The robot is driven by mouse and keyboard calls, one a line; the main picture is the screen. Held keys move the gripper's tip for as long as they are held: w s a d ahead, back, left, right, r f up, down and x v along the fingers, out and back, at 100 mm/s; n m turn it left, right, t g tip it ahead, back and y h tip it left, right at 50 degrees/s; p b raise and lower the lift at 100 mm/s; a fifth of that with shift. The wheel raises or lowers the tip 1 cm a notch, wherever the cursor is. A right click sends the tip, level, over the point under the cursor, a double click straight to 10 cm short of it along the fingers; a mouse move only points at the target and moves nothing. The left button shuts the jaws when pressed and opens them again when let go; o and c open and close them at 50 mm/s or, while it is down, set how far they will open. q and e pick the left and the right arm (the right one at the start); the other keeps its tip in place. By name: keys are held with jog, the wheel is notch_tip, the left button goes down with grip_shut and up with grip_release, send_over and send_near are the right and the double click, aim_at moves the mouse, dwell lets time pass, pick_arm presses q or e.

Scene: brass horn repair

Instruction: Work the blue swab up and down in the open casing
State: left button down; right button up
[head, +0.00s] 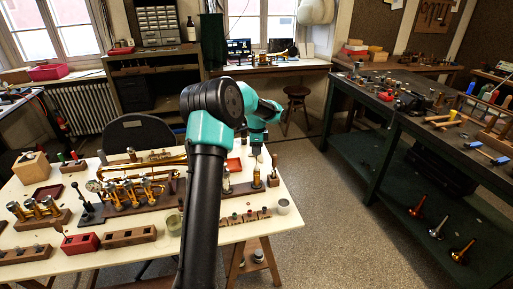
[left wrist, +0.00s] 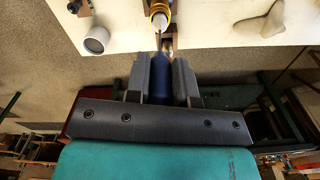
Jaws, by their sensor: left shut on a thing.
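My left gripper (left wrist: 161,66) is shut on the blue swab (left wrist: 161,85); its dark blue handle sits between the two fingers in the left wrist view. A brass ring, the rim of the open casing (left wrist: 159,11), shows just beyond the fingertips, in line with the swab. I cannot tell how far the swab's tip is inside it. In the head view my left gripper (head: 257,150) hangs over the small brass casing (head: 257,178) near the bench's right edge, and the swab is too small to make out. My right gripper is not in view.
A grey cup (head: 283,206) stands at the bench's right corner and shows in the left wrist view (left wrist: 95,40). A dark peg on a block (head: 274,172) is close beside the casing. A brass horn (head: 140,180) and valve parts fill the bench to the left.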

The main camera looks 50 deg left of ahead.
pick_arm(q)
jog(key=shift+f, duration=1.25)
jog(key=shift+r, duration=1.75)
jog(key=shift+f, duration=1.75)
jog(key=shift+r, duration=1.75)
jog(key=shift+r, duration=2.45)
